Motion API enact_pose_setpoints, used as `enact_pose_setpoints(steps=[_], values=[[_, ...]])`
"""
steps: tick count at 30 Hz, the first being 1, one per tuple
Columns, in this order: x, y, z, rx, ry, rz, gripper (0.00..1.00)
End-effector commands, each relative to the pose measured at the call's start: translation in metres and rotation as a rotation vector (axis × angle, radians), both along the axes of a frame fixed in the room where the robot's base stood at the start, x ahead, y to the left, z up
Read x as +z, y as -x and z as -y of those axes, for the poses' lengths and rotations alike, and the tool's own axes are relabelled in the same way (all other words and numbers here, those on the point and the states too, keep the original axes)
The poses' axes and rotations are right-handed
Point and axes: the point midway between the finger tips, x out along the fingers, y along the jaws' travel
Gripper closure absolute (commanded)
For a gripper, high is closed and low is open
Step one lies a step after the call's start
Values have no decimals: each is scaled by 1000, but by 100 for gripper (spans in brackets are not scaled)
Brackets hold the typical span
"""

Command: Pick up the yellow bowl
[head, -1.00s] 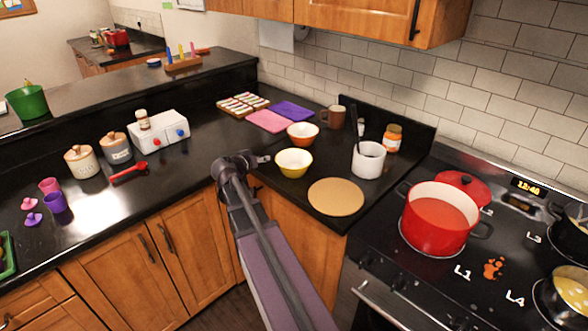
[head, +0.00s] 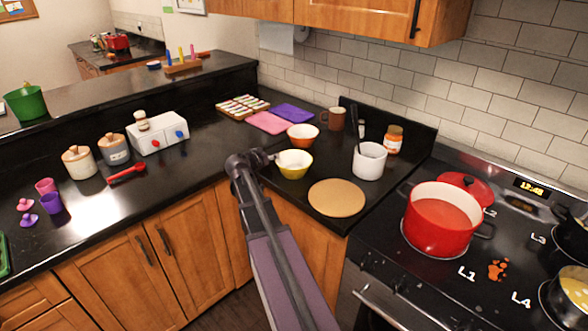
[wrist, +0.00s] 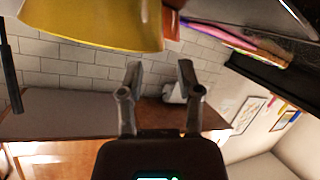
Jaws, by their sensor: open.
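The yellow bowl (head: 293,168) sits upright on the black counter in the corner, just in front of an orange bowl (head: 303,134). My gripper (head: 270,157) is at the left side of the yellow bowl, close to its rim. Whether it touches the bowl cannot be told from the head view. In the wrist view the yellow bowl (wrist: 90,28) fills the upper left, close to the camera. The two fingers of my gripper (wrist: 160,76) are apart there with nothing between them. The bowl lies above and left of the fingertips in that view.
A round tan board (head: 337,198) lies right of the bowl, with a white utensil crock (head: 369,163) behind it. Pink (head: 268,123) and purple (head: 294,112) mats lie behind. A red pot (head: 438,217) stands on the stove.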

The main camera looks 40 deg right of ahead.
Motion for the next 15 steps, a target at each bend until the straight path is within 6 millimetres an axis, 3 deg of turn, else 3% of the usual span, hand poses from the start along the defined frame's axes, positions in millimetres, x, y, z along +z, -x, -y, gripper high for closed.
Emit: enact_pose_setpoints(steps=[15], values=[[-20, -12, 42, 0, 0, 0, 55]])
